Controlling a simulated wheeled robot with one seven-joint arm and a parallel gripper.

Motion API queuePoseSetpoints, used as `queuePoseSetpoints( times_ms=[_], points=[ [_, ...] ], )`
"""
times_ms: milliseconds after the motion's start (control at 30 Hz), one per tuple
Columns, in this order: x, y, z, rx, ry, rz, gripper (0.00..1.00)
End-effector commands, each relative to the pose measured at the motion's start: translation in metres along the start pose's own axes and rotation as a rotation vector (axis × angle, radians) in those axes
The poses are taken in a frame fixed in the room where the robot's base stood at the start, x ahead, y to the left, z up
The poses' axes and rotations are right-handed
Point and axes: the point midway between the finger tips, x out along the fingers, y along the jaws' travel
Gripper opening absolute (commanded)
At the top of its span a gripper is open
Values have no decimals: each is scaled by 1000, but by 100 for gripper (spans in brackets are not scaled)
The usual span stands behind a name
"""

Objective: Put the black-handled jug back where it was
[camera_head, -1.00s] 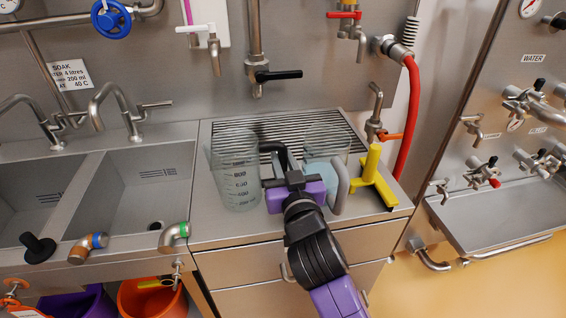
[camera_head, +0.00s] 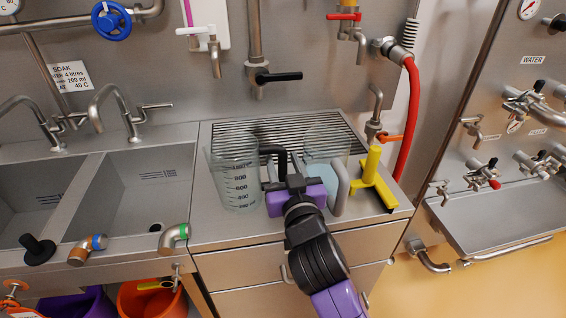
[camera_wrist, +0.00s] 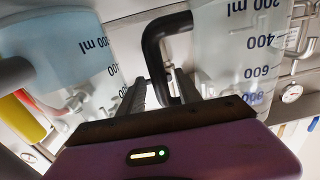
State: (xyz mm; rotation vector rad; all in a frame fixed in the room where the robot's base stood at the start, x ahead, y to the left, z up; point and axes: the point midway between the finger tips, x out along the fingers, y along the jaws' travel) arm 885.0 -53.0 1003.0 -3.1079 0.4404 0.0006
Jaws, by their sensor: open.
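The black-handled jug (camera_head: 236,182) is clear, with dark volume marks, and stands upright on the steel counter at the left. Its black handle (camera_head: 271,151) points right, towards my gripper (camera_head: 283,166). My gripper is open, with its fingers around the lower part of the handle; whether they touch it is hard to tell. In the wrist view, the black handle (camera_wrist: 157,42) comes down between my fingertips (camera_wrist: 161,82), and the jug wall (camera_wrist: 228,58) is on the right.
A second jug (camera_head: 322,148) with a grey handle (camera_head: 339,188) and pale blue contents stands close on the right. A slatted drain (camera_head: 270,132) is behind. The sinks (camera_head: 140,190) are to the left.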

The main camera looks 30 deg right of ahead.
Motion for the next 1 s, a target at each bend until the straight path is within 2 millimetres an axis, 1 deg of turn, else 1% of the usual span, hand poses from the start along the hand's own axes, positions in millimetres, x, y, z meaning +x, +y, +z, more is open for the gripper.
queuePoseSetpoints(
  times_ms=[33,167,300,500,600,700,1000],
  points=[
    [-9,-1,4,-1,-2,-3,41],
    [-34,-1,4,-1,-3,-3,41],
    [-64,-1,4,-1,-4,-3,41],
    [-98,0,4,0,-3,-2,41],
    [-109,0,3,0,-3,-2,41],
    [-115,0,2,0,-2,-1,41],
    [-117,0,2,-2,-3,-2,41]
  ],
)
